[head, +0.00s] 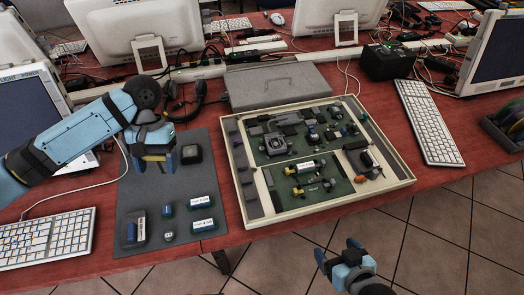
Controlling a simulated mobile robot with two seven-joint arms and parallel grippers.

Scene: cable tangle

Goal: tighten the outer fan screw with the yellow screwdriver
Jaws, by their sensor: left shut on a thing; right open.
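My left gripper (154,168) is above the upper part of the dark grey mat (132,205), pointing down. It is shut on a yellow thing (153,157), which looks like the yellow screwdriver; the fingers hide most of it. The grey fan (275,145) sits on a green board at the upper left inside the cream-framed tray (240,180), to the right of my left gripper and apart from it. Its screws are too small to make out. My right gripper (337,250) is open and empty, in front of the table's front edge over the tiled floor.
A black block (191,154) stands on the mat beside my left gripper. A grey case (278,85) lies behind the tray. Keyboards flank the work area (45,240) (428,122). Monitors and cables fill the back.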

